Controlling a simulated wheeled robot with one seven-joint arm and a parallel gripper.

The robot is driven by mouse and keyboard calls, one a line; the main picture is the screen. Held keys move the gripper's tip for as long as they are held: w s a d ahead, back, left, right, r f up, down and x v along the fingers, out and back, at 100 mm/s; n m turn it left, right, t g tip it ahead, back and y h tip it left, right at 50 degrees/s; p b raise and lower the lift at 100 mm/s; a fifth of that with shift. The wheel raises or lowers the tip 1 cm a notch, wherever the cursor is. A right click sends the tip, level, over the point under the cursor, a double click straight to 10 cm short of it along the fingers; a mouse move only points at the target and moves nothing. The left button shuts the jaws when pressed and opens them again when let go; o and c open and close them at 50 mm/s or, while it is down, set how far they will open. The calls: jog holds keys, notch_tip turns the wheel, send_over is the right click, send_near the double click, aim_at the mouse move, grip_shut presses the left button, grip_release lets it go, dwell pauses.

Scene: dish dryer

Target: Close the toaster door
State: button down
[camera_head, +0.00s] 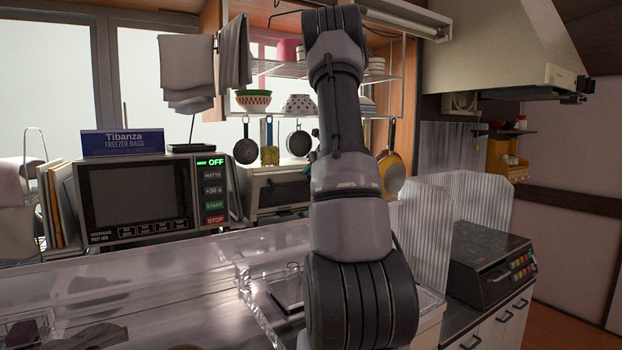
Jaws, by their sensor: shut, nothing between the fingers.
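The toaster (268,172) is a pale, box-shaped oven on the back counter, just right of the microwave. Its front shows a dark glass area (284,194). My arm hides its right side, so I cannot tell how far its door stands open. My arm rises through the middle of the view and bends at the top. My gripper is not visible; the arm seems to hide it.
A microwave (130,199) with a blue freezer-bag box (122,142) on top stands left of the toaster. Pans (246,150) hang above it from a rack. Clear ribbed panels (467,220) stand at right. The clear-topped counter (150,275) in front is largely bare.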

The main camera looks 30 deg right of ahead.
jog(key=shift+g, duration=0.8)
jog(key=shift+w+d+r, duration=0.1)
jog(key=shift+w+r, duration=0.3)
jog(key=shift+w, duration=0.55)
jog(key=shift+w+r, duration=0.35)
jog(key=shift+w, duration=0.55)
jog(key=shift+w+d+r, duration=0.1)
jog(key=shift+w+r, duration=0.3)
jog(key=shift+w, duration=0.55)
jog(key=shift+w+r, duration=0.25)
jog(key=shift+w, duration=0.15)
jog(key=shift+w+a, duration=0.1)
jog(key=shift+w+a, duration=0.1)
jog(key=shift+a, duration=0.05)
